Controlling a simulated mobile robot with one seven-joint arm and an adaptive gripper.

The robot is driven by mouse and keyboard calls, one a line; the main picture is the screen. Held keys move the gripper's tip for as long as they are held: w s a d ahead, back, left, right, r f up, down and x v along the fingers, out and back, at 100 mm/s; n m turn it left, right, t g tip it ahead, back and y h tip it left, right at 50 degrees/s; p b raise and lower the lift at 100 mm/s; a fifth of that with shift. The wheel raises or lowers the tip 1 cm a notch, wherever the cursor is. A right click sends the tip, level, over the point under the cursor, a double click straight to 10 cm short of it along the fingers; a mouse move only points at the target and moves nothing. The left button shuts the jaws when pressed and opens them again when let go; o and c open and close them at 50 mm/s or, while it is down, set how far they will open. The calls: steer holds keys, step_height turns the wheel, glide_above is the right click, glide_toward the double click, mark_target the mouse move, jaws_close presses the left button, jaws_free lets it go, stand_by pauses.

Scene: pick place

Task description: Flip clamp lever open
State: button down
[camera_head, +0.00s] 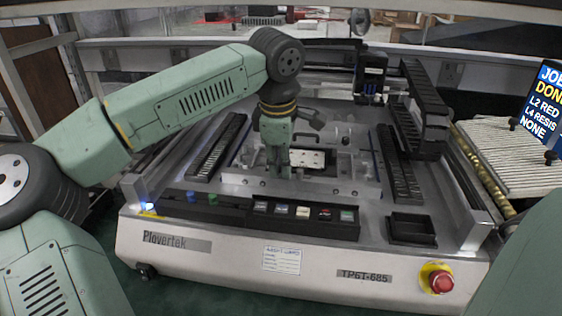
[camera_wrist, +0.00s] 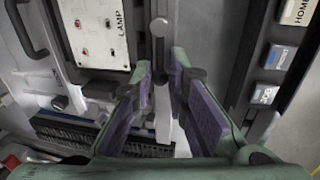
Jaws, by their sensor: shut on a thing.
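My gripper (camera_head: 278,174) points down at the front left of the fixture in the middle of the machine bed. In the wrist view its two purple-padded fingers (camera_wrist: 162,78) stand either side of a slim grey clamp lever (camera_wrist: 162,110) with a round end (camera_wrist: 159,27), and are shut on it. The lever lies beside the white plate marked LAMP (camera_wrist: 98,35). This plate also shows in the head view (camera_head: 310,158), just right of my gripper. In the head view my fingers hide most of the lever, and its exact angle cannot be told.
A row of labelled buttons (camera_head: 303,211) runs along the machine's front. A red stop knob (camera_head: 437,279) is at front right, below an empty black tray (camera_head: 411,229). Dark slotted rails (camera_head: 217,147) flank the fixture. A ribbed conveyor (camera_head: 510,150) stands at right.

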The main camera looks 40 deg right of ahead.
steer(key=c, duration=1.8)
jaws_free()
steer(key=r, duration=0.4)
steer(key=s+a+r, duration=0.1)
steer(key=r, duration=0.7)
steer(key=shift+s+a, duration=0.25)
steer(key=shift+a, duration=0.15)
steer(key=shift+f, duration=0.1)
